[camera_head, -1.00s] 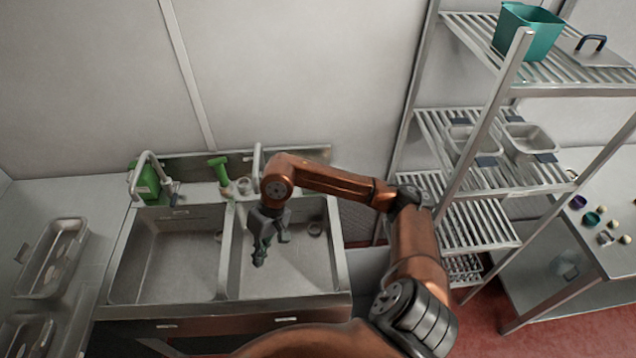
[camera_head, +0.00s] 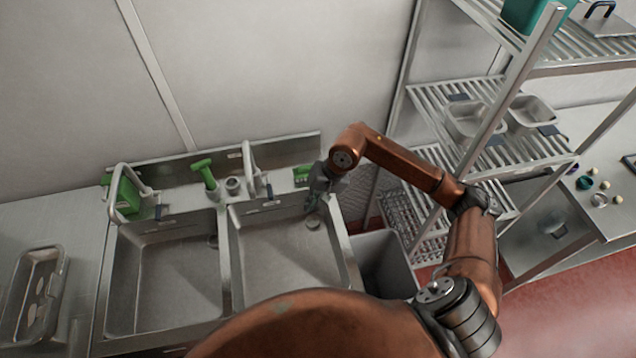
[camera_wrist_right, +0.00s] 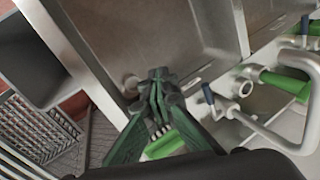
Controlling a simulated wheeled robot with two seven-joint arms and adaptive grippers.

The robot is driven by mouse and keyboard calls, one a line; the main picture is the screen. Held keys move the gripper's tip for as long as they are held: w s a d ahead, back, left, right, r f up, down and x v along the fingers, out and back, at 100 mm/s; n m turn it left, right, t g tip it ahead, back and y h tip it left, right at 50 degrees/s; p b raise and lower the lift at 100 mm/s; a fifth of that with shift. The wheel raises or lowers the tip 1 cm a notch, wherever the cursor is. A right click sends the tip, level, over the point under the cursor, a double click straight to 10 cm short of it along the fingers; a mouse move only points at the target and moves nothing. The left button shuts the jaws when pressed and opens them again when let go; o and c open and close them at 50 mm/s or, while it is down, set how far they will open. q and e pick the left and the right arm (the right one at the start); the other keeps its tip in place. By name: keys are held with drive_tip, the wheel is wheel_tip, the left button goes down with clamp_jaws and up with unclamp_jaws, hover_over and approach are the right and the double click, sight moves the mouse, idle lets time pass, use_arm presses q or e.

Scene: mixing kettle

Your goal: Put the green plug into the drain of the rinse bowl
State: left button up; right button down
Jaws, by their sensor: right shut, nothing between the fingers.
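The sink has a right bowl (camera_head: 285,262) and a left bowl (camera_head: 165,285); I cannot tell which is the rinse bowl. A round drain (camera_head: 313,222) shows at the right bowl's back right, and the wrist view shows it too (camera_wrist_right: 131,84). My right gripper (camera_head: 314,203) is shut and empty, pointing down near that bowl's back right corner; its fingertips (camera_wrist_right: 160,76) show close to the drain in the wrist view. I cannot make out the green plug for sure. A green item (camera_head: 302,172) lies on the back ledge beside the gripper, partly hidden by it in the wrist view (camera_wrist_right: 166,145). My left gripper is out of view.
On the back ledge stand a green-handled tool (camera_head: 204,172), a tap (camera_head: 250,165) and a green container (camera_head: 124,196). A grey bin (camera_head: 385,262) stands right of the sink, beside a wire shelf (camera_head: 455,135). Both bowls' middles are clear.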

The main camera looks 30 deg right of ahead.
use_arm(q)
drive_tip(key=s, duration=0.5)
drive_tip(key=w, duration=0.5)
use_arm(e)
drive_tip(key=w+d+f+m+t+h, duration=0.25)
drive_tip(key=w+d+f+m, duration=0.4)
drive_tip(key=w+m, duration=0.35)
use_arm(q)
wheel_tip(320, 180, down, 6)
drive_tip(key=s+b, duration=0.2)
drive_tip(key=b, duration=0.4)
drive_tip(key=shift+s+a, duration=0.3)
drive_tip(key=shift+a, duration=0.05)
use_arm(e)
wheel_tip(320, 180, down, 10)
drive_tip(key=shift+a+r+g, duration=0.25)
drive_tip(key=shift+a+g, duration=0.1)
drive_tip(key=shift+g, duration=0.1)
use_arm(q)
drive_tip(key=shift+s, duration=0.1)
use_arm(e)
drive_tip(key=shift+h, duration=0.25)
use_arm(q)
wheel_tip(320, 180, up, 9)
drive_tip(key=p, duration=0.9)
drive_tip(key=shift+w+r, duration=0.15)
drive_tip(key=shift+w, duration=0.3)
use_arm(e)
wheel_tip(320, 180, up, 10)
drive_tip(key=shift+r, duration=0.2)
